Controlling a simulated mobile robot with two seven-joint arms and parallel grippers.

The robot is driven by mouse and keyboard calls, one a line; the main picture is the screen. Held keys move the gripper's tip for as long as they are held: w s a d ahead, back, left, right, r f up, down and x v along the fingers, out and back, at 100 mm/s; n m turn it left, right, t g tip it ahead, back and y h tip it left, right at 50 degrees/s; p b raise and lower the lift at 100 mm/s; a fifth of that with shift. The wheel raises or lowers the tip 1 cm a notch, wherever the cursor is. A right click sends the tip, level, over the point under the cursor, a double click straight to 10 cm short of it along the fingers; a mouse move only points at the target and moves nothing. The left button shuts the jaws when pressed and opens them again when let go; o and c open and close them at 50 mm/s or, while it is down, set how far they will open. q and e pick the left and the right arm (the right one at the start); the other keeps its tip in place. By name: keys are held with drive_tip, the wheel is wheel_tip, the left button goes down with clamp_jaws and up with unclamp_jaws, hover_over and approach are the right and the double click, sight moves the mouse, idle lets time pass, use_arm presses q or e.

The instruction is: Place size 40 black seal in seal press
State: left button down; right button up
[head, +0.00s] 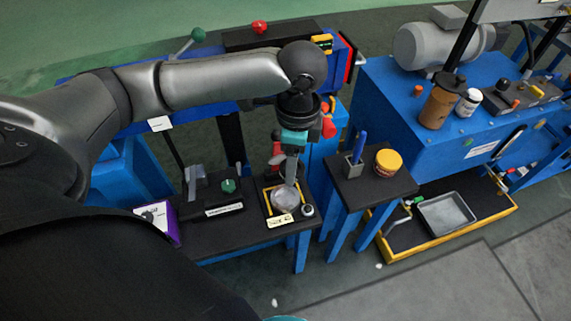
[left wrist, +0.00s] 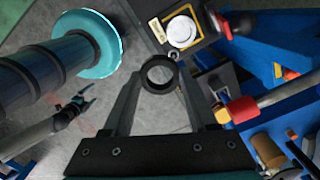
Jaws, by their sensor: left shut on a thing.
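My left gripper (head: 291,178) points down over the right part of the black bench. In the left wrist view its fingers (left wrist: 159,84) are closed on a small black ring, the black seal (left wrist: 146,74). Its size cannot be read. Below the gripper in the head view is a black plate with a yellow frame and a pale round disc (head: 284,201); this station also shows in the left wrist view (left wrist: 181,31), apart from the seal. Beside it stands a black fixture with a green knob (head: 228,186). I cannot tell for sure which is the seal press. My right gripper is not seen.
A purple-edged box (head: 157,222) lies at the bench's left end. A small side table (head: 375,185) holds a blue-penned cup (head: 354,165) and a yellow-lidded jar (head: 388,162). A yellow-edged tray (head: 448,246) sits low at the right. Red-handled tools (head: 277,150) stand behind the bench.

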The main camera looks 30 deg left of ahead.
use_arm(q)
drive_tip(key=w+a+m+b, duration=0.3)
drive_tip(key=m+b, duration=0.3)
drive_tip(key=m, duration=0.4)
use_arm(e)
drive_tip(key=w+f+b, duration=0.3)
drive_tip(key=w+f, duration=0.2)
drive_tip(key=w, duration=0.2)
use_arm(q)
drive_tip(key=m+b, duration=0.7)
hover_over(285, 199)
wheel_tip(285, 199, down, 15)
drive_tip(key=shift+f, duration=0.7)
drive_tip(key=shift+f+b, duration=1)
drive_tip(key=shift+f, duration=0.9)
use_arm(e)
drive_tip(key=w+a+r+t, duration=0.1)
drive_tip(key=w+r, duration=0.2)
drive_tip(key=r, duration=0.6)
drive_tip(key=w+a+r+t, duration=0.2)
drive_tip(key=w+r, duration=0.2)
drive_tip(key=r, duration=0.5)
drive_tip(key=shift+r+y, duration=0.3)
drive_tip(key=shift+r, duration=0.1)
use_arm(q)
drive_tip(key=shift+f, duration=0.15)
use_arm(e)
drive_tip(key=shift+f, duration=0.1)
